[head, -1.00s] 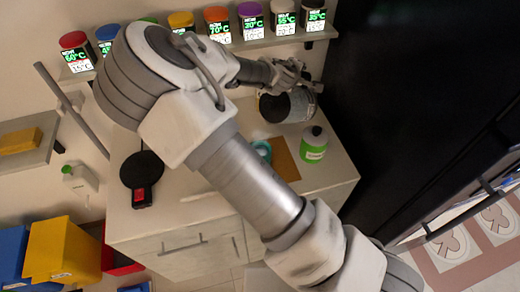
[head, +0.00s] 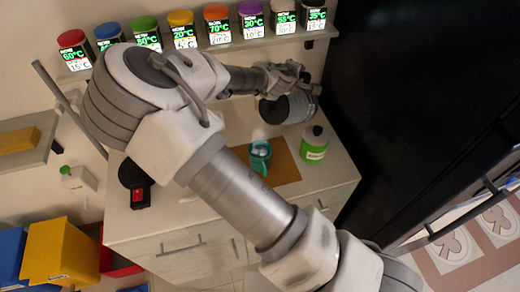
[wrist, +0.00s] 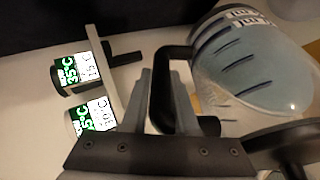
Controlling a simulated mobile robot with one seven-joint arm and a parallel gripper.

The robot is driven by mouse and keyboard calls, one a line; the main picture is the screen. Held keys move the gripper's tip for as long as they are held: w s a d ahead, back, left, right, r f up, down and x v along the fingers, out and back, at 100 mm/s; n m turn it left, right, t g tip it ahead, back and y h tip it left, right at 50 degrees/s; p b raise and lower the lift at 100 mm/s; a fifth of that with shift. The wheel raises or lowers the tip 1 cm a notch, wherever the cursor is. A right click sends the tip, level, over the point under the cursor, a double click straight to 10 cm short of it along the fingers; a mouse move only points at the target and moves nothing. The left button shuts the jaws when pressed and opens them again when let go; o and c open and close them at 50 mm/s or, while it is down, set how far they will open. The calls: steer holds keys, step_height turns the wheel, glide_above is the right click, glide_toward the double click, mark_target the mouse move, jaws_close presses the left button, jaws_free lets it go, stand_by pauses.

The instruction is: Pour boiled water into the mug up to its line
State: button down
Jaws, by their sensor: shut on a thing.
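My gripper (head: 284,76) is shut on the black handle (wrist: 160,75) of a kettle (head: 290,106). The kettle is held above the back right of the cabinet top. In the wrist view its clear bluish body (wrist: 250,65) has dark level marks and a white label, and it looks tilted in that view. A teal mug (head: 260,162) stands on a brown mat (head: 285,168), below and left of the kettle, with pale patches at its mouth. No stream of water shows. The mug's line cannot be made out.
A green bottle (head: 314,146) stands right of the mat. A black base with a red display (head: 139,197) is on the left of the cabinet top (head: 215,214). A tall black unit (head: 400,110) stands close on the right.

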steer(key=shift+s+a+f+t+h+b, duration=0.5)
steer(key=shift+s+a+t+b, duration=0.2)
steer(key=shift+b, duration=1.7)
stand_by(3.1)
